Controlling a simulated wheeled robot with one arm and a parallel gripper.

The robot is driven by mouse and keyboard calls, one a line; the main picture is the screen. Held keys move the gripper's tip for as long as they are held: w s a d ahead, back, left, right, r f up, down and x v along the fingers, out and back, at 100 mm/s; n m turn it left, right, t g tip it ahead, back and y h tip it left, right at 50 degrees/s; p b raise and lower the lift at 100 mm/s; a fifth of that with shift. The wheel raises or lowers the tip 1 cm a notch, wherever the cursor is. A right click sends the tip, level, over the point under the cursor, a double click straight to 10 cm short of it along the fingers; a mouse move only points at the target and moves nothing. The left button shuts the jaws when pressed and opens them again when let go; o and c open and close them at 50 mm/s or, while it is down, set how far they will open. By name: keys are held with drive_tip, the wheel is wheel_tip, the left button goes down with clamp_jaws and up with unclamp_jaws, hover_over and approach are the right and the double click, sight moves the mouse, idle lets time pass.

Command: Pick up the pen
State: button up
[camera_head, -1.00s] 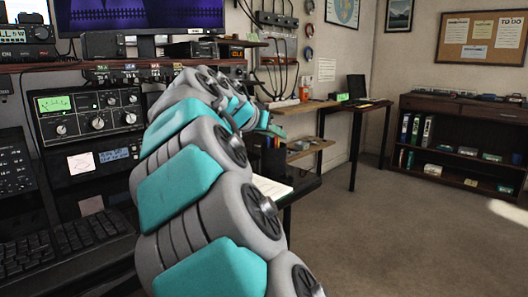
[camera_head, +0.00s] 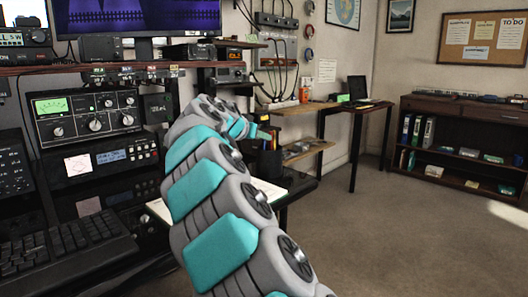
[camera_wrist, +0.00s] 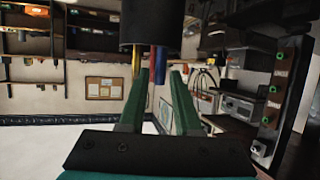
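My gripper (camera_wrist: 162,74) is open, with two green fingers a gap apart. In the wrist view, which appears upside down, a dark pen cup (camera_wrist: 150,22) is just beyond the fingertips. A yellow pen (camera_wrist: 135,62), a red pen and a blue pen (camera_wrist: 160,64) stick out of it. The blue pen appears between the fingertips in the picture; I cannot tell whether it touches either finger. In the head view, my gripper (camera_head: 262,134) is above the black cup (camera_head: 270,164), and the pens are partly hidden.
An open notebook (camera_head: 268,191) lies on the desk near the cup, partly behind my arm. Radio equipment (camera_head: 88,116) and a keyboard (camera_head: 65,250) are to the left. A side table with a laptop (camera_head: 358,90) stands beyond. The floor at right is clear.

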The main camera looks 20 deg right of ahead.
drive_tip(key=shift+w+d, duration=0.1)
drive_tip(key=shift+c, duration=0.4)
drive_tip(key=shift+f, duration=0.1)
clamp_jaws()
idle(0.8)
